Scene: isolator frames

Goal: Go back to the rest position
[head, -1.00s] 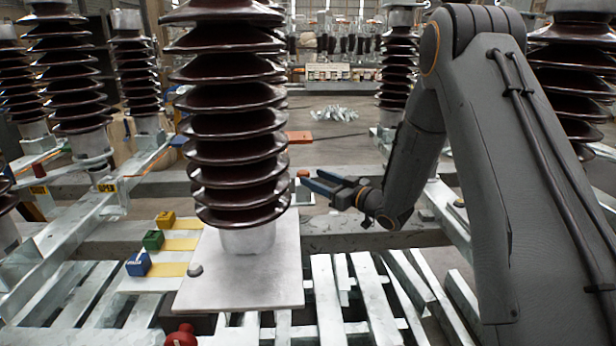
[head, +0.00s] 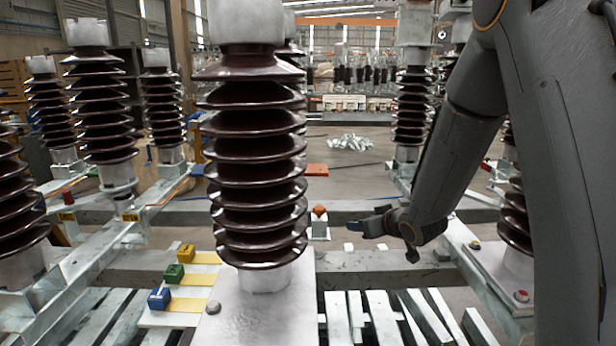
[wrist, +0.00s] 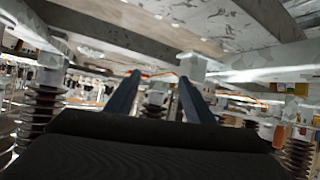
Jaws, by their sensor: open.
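My gripper (head: 368,225) is in the middle right of the head view, at the end of my bent arm. It is to the right of the large brown ribbed insulator (head: 256,165) and apart from it. In the wrist view the two dark blue fingers (wrist: 155,98) stand apart with nothing between them. Beyond them, out of reach, an insulator (wrist: 156,103) shows between the fingers. The wrist picture is tilted and partly blurred.
Grey beams (head: 150,268) and slatted metal bars (head: 385,318) lie below. More insulators (head: 101,115) stand around.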

